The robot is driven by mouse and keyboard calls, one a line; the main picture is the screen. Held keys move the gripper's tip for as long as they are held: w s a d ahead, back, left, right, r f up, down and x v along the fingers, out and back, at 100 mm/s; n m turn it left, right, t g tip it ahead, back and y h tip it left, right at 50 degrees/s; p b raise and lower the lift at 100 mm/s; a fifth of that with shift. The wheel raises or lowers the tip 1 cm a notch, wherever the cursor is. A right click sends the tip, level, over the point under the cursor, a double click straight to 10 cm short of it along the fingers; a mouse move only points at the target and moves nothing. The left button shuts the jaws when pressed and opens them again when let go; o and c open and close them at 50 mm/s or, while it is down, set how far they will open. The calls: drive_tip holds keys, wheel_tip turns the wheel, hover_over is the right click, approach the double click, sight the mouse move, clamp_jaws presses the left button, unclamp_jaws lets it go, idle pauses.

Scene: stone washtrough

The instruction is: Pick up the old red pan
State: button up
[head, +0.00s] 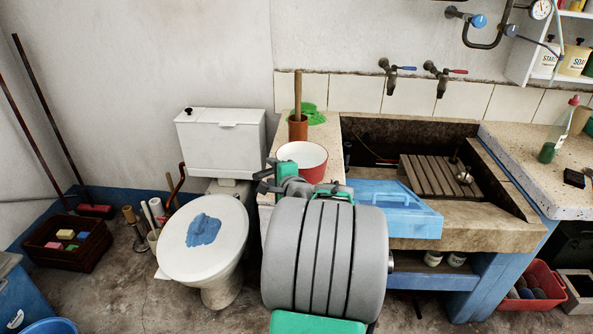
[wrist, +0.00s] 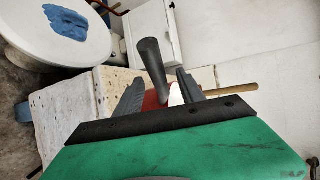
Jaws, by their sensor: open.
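The old red pan (head: 302,170), red outside and white inside, stands on the pale stone ledge left of the trough. Its near side is partly hidden by my gripper (head: 272,178) and arm. In the wrist view, parts of the red pan (wrist: 151,101) show between the fingers of my gripper (wrist: 161,76), which are apart. A dark grey rod, seemingly the pan's handle (wrist: 153,66), rises between the fingertips. I cannot tell whether either finger touches it.
A blue tray (head: 404,222) sits on the trough's front to the right. The toilet (head: 203,238) stands to the left.

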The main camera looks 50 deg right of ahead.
drive_tip(key=x, duration=0.4)
drive_tip(key=shift+w+d+r, duration=0.1)
drive_tip(key=shift+c, duration=0.5)
drive_tip(key=c, duration=0.9)
clamp_jaws()
drive_tip(key=shift+r, duration=0.1)
drive_tip(key=shift+r, duration=0.25)
